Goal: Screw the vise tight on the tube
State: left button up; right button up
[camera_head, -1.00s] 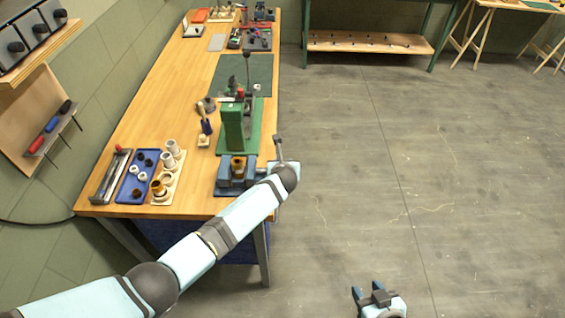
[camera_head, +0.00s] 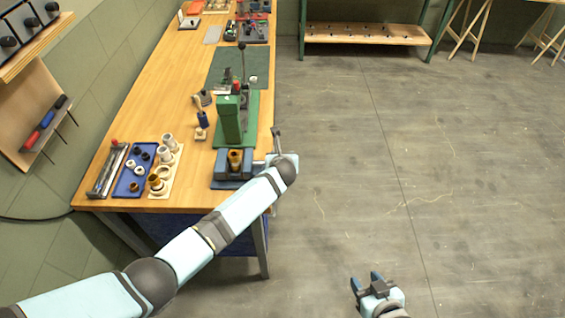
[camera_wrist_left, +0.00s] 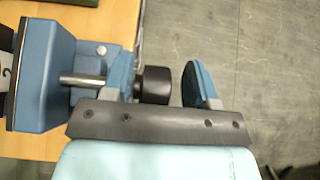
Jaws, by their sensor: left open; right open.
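The blue vise (camera_head: 222,172) stands at the near right edge of the wooden bench, with the brass-coloured tube (camera_head: 235,158) upright between its jaws. In the left wrist view the vise body (camera_wrist_left: 45,75) is at the left. A steel screw shaft (camera_wrist_left: 82,80) runs from it toward a black knob (camera_wrist_left: 153,85). My left gripper (camera_wrist_left: 162,82) is open, with one finger on either side of the knob and a gap showing on the right. In the head view my left wrist hides most of that gripper. My right gripper (camera_head: 367,282) is open and empty above the floor.
A green press (camera_head: 230,120) stands just behind the vise. A blue tray (camera_head: 133,172) of small rings and a wooden board with pale and brass-coloured fittings (camera_head: 167,145) lie to the left. The floor (camera_head: 400,150) right of the bench is clear.

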pick_arm(q)
jog(key=v, duration=1.3)
jog(key=shift+s, duration=0.15)
